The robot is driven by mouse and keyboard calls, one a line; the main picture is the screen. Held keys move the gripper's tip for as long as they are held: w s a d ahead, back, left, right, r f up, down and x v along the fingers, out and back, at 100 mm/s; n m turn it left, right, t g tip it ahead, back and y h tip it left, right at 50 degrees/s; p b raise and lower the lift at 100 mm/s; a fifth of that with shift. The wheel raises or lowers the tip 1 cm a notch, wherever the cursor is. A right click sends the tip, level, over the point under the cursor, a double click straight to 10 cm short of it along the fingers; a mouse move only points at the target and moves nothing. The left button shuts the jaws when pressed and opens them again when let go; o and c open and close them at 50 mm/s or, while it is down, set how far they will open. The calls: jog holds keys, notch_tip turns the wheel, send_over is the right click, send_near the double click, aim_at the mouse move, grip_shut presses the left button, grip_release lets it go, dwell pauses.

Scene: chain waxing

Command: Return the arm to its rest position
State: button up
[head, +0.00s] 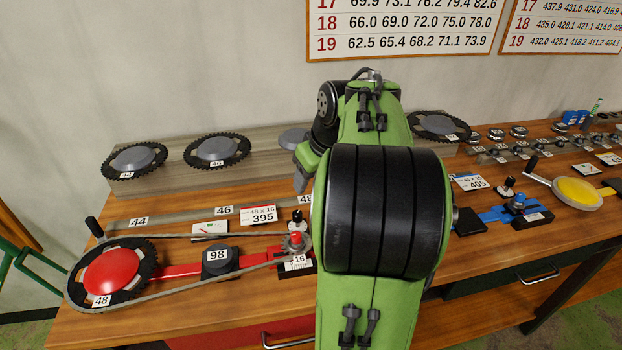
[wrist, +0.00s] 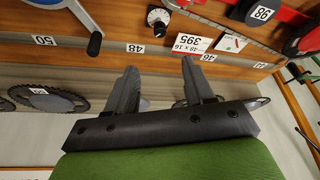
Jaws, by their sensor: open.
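My green arm rises through the middle of the head view and hides part of the bench. My gripper (head: 302,178) shows only in part there, beside the arm, above the back of the bench. In the wrist view my gripper (wrist: 158,78) has its two grey fingers apart with nothing between them. The fingers point toward the bench's label strip, near the 46 and 48 labels. The finger tips appear clear of any part.
A red chainring (head: 112,272) with a chain is on the wooden bench (head: 190,325) at left. Chainrings 44 (head: 138,160) and 46 (head: 217,151) rest on the back ledge. A yellow disc (head: 577,192) and blue clamp (head: 517,203) are at right. Charts hang on the wall.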

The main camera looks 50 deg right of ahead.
dwell(0.3)
jog(key=a+r, duration=0.2)
jog(key=a, duration=0.9)
jog(key=s+a+f+n+t+y+p, duration=0.1)
jog(key=s+a+f+n, duration=0.1)
jog(key=s+a, duration=1.1)
jog(key=shift+s+a+f, duration=0.2)
jog(key=shift+a+f, duration=0.2)
jog(key=shift+f, duration=0.2)
